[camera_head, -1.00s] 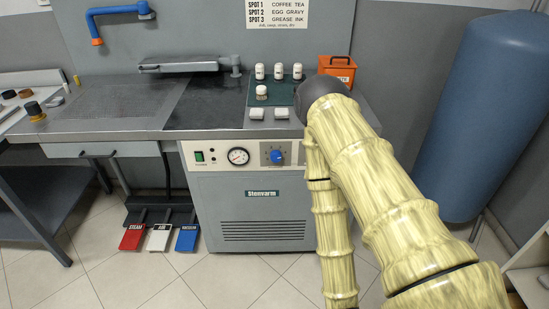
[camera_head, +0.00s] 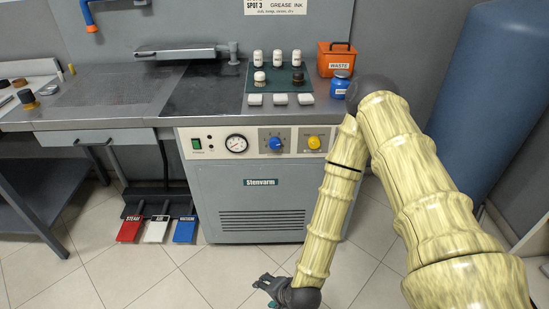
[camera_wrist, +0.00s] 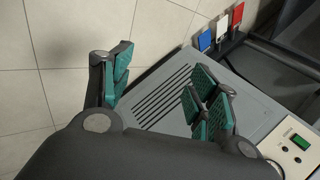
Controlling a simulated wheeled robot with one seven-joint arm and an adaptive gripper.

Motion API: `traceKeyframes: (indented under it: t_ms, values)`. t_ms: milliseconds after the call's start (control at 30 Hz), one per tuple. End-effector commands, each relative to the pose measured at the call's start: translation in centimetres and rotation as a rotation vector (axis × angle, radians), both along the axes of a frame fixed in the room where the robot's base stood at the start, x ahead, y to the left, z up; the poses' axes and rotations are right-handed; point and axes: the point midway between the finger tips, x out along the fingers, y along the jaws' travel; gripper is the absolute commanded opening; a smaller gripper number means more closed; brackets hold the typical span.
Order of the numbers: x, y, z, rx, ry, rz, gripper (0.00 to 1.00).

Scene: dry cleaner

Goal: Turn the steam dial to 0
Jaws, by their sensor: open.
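The grey Stenvarm cabinet (camera_head: 262,196) carries a cream control panel along its top front. A blue dial (camera_head: 275,143) with a light mark sits mid-panel, and a yellow knob (camera_head: 314,142) sits to its right. Their labels are too small to read, so I cannot tell which is the steam dial. My gripper (camera_head: 268,288) hangs low in front of the cabinet, well below the panel and apart from it. In the wrist view my gripper (camera_wrist: 163,88) is open and empty, its green-padded fingers spread. That view shows neither dial.
A pressure gauge (camera_head: 236,143) and a green switch (camera_head: 196,144) are left of the blue dial. Red, white and blue pedals (camera_head: 156,229) stand on the floor at left. An orange waste bin (camera_head: 336,59) and a blue jar (camera_head: 340,83) are on the counter. A blue tank (camera_head: 490,80) stands right.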

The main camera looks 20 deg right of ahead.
Motion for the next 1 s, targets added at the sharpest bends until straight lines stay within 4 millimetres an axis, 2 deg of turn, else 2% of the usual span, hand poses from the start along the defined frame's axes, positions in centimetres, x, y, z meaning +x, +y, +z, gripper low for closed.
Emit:
traceKeyframes:
  t_ms: [33, 133, 267, 400, 467, 600, 700, 800, 1000]
  values:
    - [2.2, 0.7, 0.2, 0.071, -0.033, -0.096, 0.60]
    - [6.7, 1.7, 1.8, 0.230, -0.099, -0.293, 0.60]
    - [12.4, 2.1, 4.7, 0.456, -0.184, -0.540, 0.60]
    - [18.3, 0.9, 8.5, 0.724, -0.277, -0.787, 0.60]
    - [20.7, -0.1, 10.3, 0.846, -0.317, -0.886, 0.60]
    - [25.5, -3.2, 14.8, 1.147, -0.414, -1.090, 0.60]
    - [28.1, -5.8, 17.9, 1.349, -0.476, -1.197, 0.60]
    - [29.8, -8.2, 20.3, 1.514, -0.527, -1.268, 0.60]
    - [31.1, -10.6, 22.8, 1.680, -0.574, -1.322, 0.60]
